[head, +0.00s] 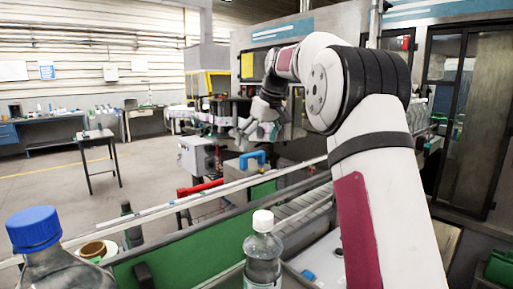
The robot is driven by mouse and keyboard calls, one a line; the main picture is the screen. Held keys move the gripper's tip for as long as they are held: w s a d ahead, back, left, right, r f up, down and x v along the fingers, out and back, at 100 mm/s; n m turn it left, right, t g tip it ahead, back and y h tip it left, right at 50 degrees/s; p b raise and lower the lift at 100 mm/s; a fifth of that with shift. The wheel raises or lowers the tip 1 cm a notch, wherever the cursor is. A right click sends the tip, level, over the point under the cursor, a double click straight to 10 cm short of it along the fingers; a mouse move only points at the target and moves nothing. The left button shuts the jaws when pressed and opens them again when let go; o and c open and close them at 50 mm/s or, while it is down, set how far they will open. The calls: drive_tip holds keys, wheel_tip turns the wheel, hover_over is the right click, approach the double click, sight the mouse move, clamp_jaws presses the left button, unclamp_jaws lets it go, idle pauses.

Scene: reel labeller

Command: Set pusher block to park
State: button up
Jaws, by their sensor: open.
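My gripper (260,131) hangs at the end of my arm in the middle of the head view, small and far off. Its fingers are apart and I see nothing held between them. A blue handle-shaped part (252,158) stands below it at the line's edge, and a gap shows between them in the picture. A red bar (200,187) lies lower left of the blue part. I cannot tell for certain which part is the pusher block, and no park mark is readable.
A conveyor with a green side panel (190,254) and metal rails runs across the front. A clear white-capped bottle (263,252) and a large blue-capped bottle (39,250) stand near me. A grey-white box (197,156) is left of my gripper. Open floor lies at left.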

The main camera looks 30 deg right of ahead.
drive_tip(key=v, duration=0.9)
drive_tip(key=shift+r, duration=0.3)
drive_tip(key=shift+d, duration=0.1)
drive_tip(key=s+a+f+m, duration=0.1)
drive_tip(key=s+a, duration=1.3)
drive_tip(key=s, duration=0.1)
drive_tip(key=shift+m+t+h, duration=0.4)
drive_tip(key=shift+m, duration=0.2)
drive_tip(key=s+a+f, duration=0.2)
drive_tip(key=s+f, duration=0.3)
drive_tip(key=s, duration=0.2)
drive_tip(key=s+a+f, duration=0.1)
drive_tip(key=s+f, duration=0.5)
drive_tip(key=s, duration=0.1)
drive_tip(key=s+a+f, duration=0.2)
drive_tip(key=s+f, duration=0.4)
drive_tip(key=s, duration=0.1)
drive_tip(key=shift+s+a, duration=0.15)
drive_tip(key=shift+a, duration=0.2)
